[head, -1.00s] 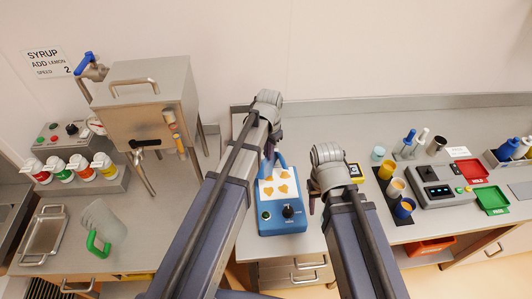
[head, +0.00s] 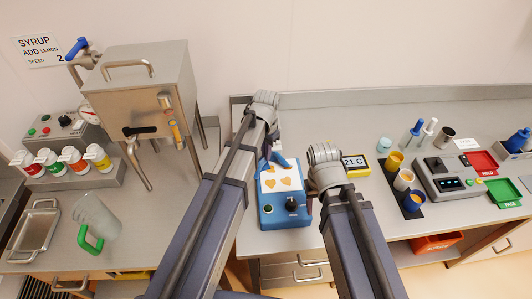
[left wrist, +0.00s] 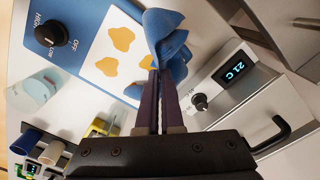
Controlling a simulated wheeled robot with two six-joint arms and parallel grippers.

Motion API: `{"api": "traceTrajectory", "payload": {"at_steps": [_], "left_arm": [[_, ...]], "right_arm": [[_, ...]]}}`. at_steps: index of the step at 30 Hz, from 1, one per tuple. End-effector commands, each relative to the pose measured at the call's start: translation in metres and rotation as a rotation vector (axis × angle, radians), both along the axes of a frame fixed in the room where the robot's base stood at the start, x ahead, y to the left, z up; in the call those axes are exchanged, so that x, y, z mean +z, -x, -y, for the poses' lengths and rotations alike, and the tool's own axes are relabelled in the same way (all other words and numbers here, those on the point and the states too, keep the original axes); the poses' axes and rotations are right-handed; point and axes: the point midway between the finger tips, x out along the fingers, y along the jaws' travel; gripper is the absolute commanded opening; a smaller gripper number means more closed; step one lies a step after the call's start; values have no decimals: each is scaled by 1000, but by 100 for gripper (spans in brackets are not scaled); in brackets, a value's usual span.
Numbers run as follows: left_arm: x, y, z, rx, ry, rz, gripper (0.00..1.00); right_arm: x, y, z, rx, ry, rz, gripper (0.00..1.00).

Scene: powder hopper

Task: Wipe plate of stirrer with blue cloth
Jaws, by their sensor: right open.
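The stirrer (head: 268,218) is a blue box with a white square plate (head: 265,190) and a dark knob. Its plate bears orange stains and also shows in the left wrist view (left wrist: 98,50). The blue cloth (left wrist: 166,28) is bunched in my left gripper (left wrist: 160,72), whose fingers are closed on it. In the head view the cloth (head: 282,160) is at the plate's back part, partly hidden by my arm. It overlaps the plate's edge in the wrist view; contact is unclear. My right gripper (head: 311,207) is open and empty, beside the stirrer's right side.
Further right are a rack of cups (head: 403,180) and a grey device with red and green trays (head: 450,185). A steel hopper (head: 140,95) and a green-handled jug (head: 97,220) are left.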

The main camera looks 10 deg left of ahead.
Motion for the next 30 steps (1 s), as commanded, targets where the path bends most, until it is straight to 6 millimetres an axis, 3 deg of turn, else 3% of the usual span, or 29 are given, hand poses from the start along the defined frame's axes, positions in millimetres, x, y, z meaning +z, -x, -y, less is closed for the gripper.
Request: {"api": "traceTrajectory", "payload": {"at_steps": [1,6,15,30], "left_arm": [[-12,0,0,0,0,0,0],[-30,0,0,0,0,0,0],[-30,0,0,0,0,0,0],[-30,0,0,0,0,0,59]], "right_arm": [[-12,0,0,2,0,0,50],[-30,0,0,2,1,0,50],[-30,0,0,2,1,0,50],[-30,0,0,2,0,0,50]]}}
